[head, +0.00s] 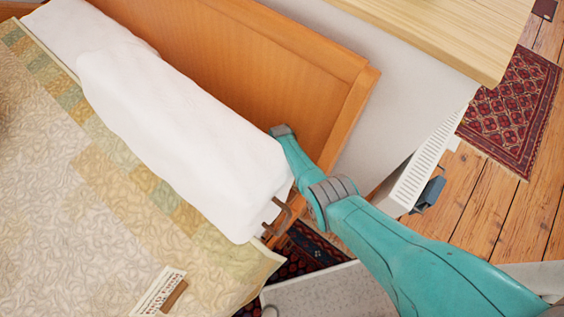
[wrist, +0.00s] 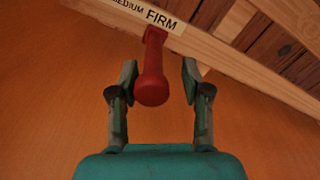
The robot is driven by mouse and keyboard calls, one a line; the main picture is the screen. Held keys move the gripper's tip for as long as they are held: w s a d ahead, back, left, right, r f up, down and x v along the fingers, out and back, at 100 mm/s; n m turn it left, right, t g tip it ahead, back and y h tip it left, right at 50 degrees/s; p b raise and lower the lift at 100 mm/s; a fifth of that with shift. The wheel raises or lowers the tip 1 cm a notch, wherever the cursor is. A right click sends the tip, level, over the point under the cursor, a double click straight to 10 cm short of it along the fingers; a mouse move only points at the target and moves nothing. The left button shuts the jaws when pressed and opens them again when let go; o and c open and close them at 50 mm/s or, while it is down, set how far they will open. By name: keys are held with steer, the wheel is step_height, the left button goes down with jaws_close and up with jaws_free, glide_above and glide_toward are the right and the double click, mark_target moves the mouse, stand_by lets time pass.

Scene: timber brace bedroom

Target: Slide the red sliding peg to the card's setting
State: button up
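The red sliding peg (wrist: 152,75) hangs from a wooden rail in the wrist view. Its top is beneath the word FIRM on a white scale label (wrist: 150,15), which also reads MEDIUM, with its left end cut off. My gripper (wrist: 159,72) is open, with one finger on each side of the peg. Gaps show between the peg and both fingers, wider on the right. A white card (head: 158,290) with print too small to read lies on the bed in the head view. My gripper and the peg are hidden in the head view.
A white bolster (head: 165,110) lies along the wooden headboard (head: 290,75), with a brown bracket (head: 281,215) at its near end. My teal arm passes close beside both. A pale wooden top (head: 450,30) stands at upper right, above a white radiator (head: 430,160).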

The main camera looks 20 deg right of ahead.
steer(key=shift+s, duration=0.15)
steer(key=shift+r, duration=1.05)
step_height(320, 180, up, 10)
steer(key=shift+f, duration=0.1)
stand_by(0.3)
